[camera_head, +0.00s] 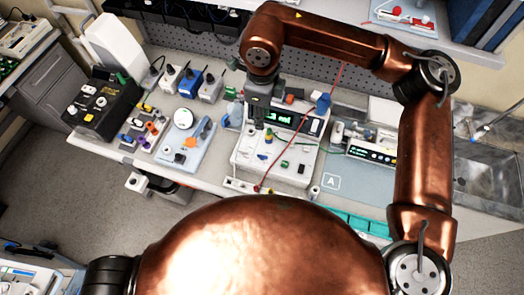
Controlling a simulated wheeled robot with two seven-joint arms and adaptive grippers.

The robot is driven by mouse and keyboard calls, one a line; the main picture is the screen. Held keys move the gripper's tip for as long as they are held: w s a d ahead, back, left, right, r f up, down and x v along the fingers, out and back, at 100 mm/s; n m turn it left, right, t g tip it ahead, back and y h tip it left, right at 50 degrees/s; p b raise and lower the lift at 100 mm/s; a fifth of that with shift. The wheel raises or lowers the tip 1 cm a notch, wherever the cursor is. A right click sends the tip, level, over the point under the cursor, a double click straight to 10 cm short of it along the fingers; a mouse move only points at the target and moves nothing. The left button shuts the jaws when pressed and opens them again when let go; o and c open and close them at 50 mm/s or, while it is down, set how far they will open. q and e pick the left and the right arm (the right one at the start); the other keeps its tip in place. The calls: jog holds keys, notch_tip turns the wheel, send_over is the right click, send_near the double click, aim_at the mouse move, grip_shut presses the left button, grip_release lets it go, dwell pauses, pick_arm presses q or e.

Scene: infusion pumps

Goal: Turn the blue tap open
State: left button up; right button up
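A white infusion pump (248,160) with a lit green display stands near the middle of the bench. A blue knob-like part (322,103) stands upright at the right end of its display; I cannot tell for sure that it is the blue tap. Small green, yellow and blue parts (268,135) sit on the pump's top. My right arm arches over from the right, and its dark gripper (258,124) points down over the pump's left part, left of the blue part. Its fingertips are small and dark, so their opening and any contact are unclear. My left gripper is out of view.
A black box (103,108) with knobs, several small boxes with knobs including a blue one (190,83), and a white scale-like device (183,119) stand left. A red cable (283,150) crosses the pump. A second unit (370,153), a mat marked A (331,181) and a sink (485,180) lie right.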

notch_tip(320, 180, down, 5)
jog(key=b, duration=1.5)
send_near(262, 156)
jog(key=shift+w+d+g, duration=0.1)
jog(key=shift+w+g, duration=0.2)
jog(key=shift+w, duration=0.15)
jog(key=shift+f+b, duration=0.25)
jog(key=shift+b, duration=0.15)
jog(key=shift+s+f, duration=0.1)
jog(key=shift+f, duration=0.5)
notch_tip(262, 156, down, 7)
jog(key=shift+r+b, duration=0.2)
jog(key=shift+b, duration=0.1)
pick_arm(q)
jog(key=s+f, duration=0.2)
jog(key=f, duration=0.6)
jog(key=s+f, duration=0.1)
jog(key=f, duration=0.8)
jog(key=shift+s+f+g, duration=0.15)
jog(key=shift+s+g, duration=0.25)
pick_arm(e)
grip_shut()
